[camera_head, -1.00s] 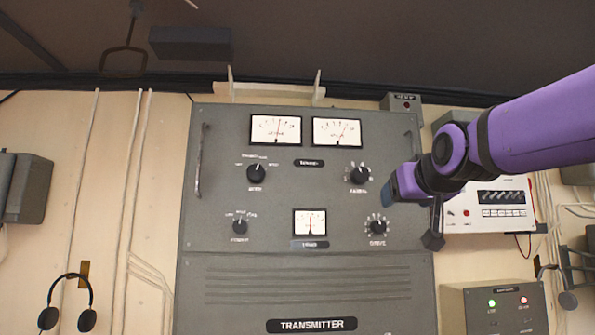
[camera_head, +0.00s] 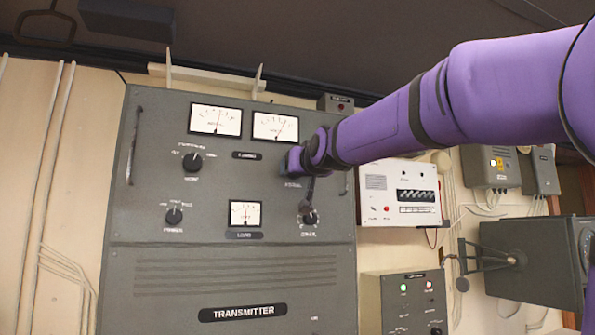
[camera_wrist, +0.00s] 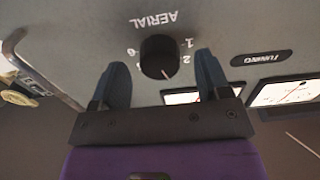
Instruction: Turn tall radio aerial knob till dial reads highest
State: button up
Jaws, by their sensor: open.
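The grey transmitter panel (camera_head: 230,275) fills the middle of the head view. The black aerial knob (camera_wrist: 160,56) shows in the wrist view under an upside-down AERIAL label; its pointer line points down and slightly right in the picture. My gripper (camera_wrist: 160,66) is open, one finger on each side of the knob, with gaps visible. In the head view my gripper (camera_head: 290,162) hides this knob. The upper left dial (camera_head: 215,120) has its needle slightly right of centre. The upper right dial (camera_head: 275,127) has its needle leaning right. The small LOAD dial (camera_head: 245,213) reads near mid-scale.
Other knobs sit at upper left (camera_head: 192,162), lower left (camera_head: 174,216) and lower right (camera_head: 309,217), the last close below my wrist. A metal handle (camera_head: 134,146) stands out at the panel's left edge. A white unit (camera_head: 400,192) hangs to the right.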

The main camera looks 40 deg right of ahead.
jog(key=shift+w+d, duration=0.2)
jog(key=shift+w, duration=0.4)
jog(key=c, duration=0.9)
jog(key=shift+m, duration=3.8)
jog(key=shift+a, duration=0.1)
